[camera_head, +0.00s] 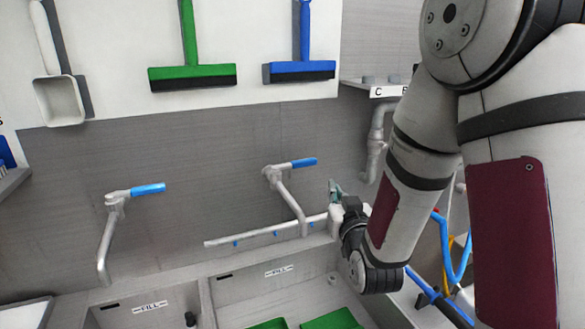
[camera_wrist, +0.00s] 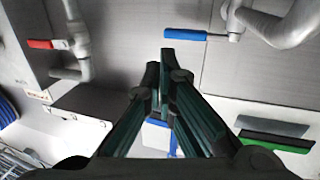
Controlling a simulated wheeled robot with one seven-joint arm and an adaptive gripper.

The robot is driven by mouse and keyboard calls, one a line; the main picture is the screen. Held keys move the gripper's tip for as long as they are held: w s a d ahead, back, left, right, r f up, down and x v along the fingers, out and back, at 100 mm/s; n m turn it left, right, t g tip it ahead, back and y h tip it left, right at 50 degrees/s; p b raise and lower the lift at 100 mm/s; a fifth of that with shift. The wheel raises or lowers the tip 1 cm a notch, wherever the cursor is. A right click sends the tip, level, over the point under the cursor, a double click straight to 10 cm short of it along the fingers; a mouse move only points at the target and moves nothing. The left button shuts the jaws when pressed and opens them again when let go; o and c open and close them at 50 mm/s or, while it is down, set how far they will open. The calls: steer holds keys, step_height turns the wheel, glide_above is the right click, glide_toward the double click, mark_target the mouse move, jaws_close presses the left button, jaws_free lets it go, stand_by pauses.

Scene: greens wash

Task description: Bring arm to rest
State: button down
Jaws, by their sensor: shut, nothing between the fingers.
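My gripper (camera_wrist: 165,65) is shut and empty, its dark green fingers meeting at the tips in the wrist view. In the head view my gripper (camera_head: 335,190) is small, at the end of my bent grey arm, which fills the right side. It is beside the right blue-handled tap (camera_head: 290,190), above the back edge of the sink. My arm hides part of the wall and the area to the right. The fingertips appear apart from the wall and tap.
A second blue-handled tap (camera_head: 120,215) is at the left. Sink basins marked FILL lie below, with green items (camera_head: 332,320) in one. A green squeegee (camera_head: 192,77), a blue squeegee (camera_head: 300,71) and a white scoop (camera_head: 58,100) hang on the wall. Blue hoses (camera_head: 458,255) are at the right.

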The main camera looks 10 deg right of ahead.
steer(key=s+a+r+g, duration=0.1)
steer(key=s+g, duration=0.3)
steer(key=s, duration=0.6)
steer(key=s+r+g, duration=0.3)
steer(key=s+g, duration=0.1)
steer(key=s, duration=0.6)
steer(key=s+a+r+g+y, duration=0.1)
steer(key=s+r+g, duration=0.2)
steer(key=s, duration=0.7)
steer(key=shift+a+n+g, duration=0.3)
steer(key=shift+n+g, duration=0.1)
steer(key=shift+g, duration=0.3)
